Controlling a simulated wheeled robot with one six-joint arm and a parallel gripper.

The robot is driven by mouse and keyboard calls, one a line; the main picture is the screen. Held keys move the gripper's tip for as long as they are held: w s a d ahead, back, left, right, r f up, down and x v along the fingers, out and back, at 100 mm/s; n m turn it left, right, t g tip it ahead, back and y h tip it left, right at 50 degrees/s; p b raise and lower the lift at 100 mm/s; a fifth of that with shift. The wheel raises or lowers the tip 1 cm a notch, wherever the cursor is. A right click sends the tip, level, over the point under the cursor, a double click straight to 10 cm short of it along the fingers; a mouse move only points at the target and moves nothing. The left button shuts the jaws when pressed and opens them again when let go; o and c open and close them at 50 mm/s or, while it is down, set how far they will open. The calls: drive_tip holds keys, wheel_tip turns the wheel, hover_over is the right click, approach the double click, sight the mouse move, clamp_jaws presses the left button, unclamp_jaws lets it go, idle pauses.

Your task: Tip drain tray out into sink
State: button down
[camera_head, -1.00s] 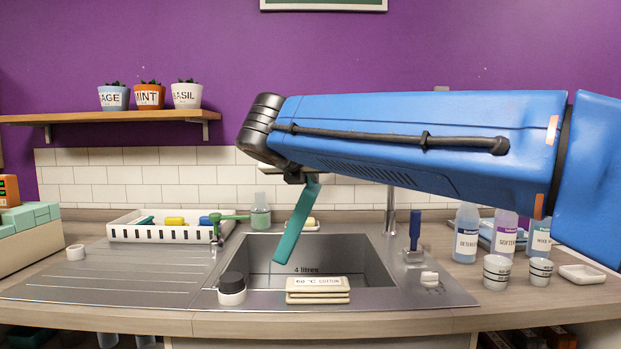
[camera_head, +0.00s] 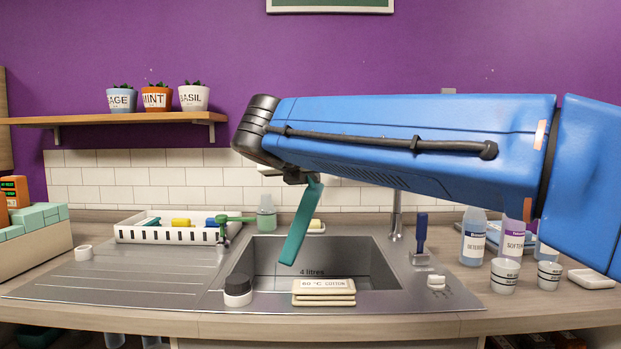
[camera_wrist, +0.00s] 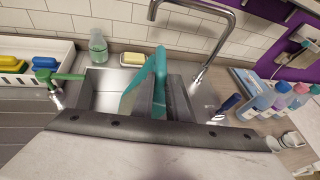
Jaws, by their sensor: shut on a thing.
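The teal drain tray (camera_head: 300,225) hangs steeply tilted above the sink basin, its lower end near the basin opening. My gripper (camera_head: 301,179) is shut on the tray's upper end. In the wrist view the tray (camera_wrist: 158,72) stands up beside the grey fingers, and part of it is hidden by them. The steel sink (camera_head: 375,262) lies below, marked "4 litres" on its inner wall. No water shows in the part of the basin in view. I cannot tell whether the tray holds any liquid.
A tall tap (camera_head: 396,215) stands behind the sink at right. A black-capped pot (camera_head: 238,291) and stacked "60 °C cotton" plates (camera_head: 323,293) sit at the front rim. A blue-handled brush (camera_head: 420,235) stands at right. A white rack (camera_head: 165,235) is at left.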

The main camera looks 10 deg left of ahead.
drive_tip(key=shift+a, duration=0.1)
idle(0.3)
drive_tip(key=shift+s+a+r, duration=0.1)
drive_tip(key=shift+a+r, duration=0.1)
drive_tip(key=shift+a, duration=0.25)
drive_tip(key=shift+a, duration=0.1)
idle(0.3)
drive_tip(key=shift+s+a+r+n+h, duration=0.15)
drive_tip(key=shift+a+n+h, duration=0.15)
drive_tip(key=shift+a+n, duration=0.15)
drive_tip(key=shift+a, duration=0.15)
idle(0.3)
drive_tip(key=shift+s+a+r, duration=0.1)
drive_tip(key=shift+a, duration=0.4)
drive_tip(key=shift+a, duration=0.1)
idle(0.3)
drive_tip(key=shift+s+a+r+n+t+h, duration=0.1)
drive_tip(key=shift+a+n+t+h, duration=0.25)
drive_tip(key=shift+a, duration=0.15)
idle(0.4)
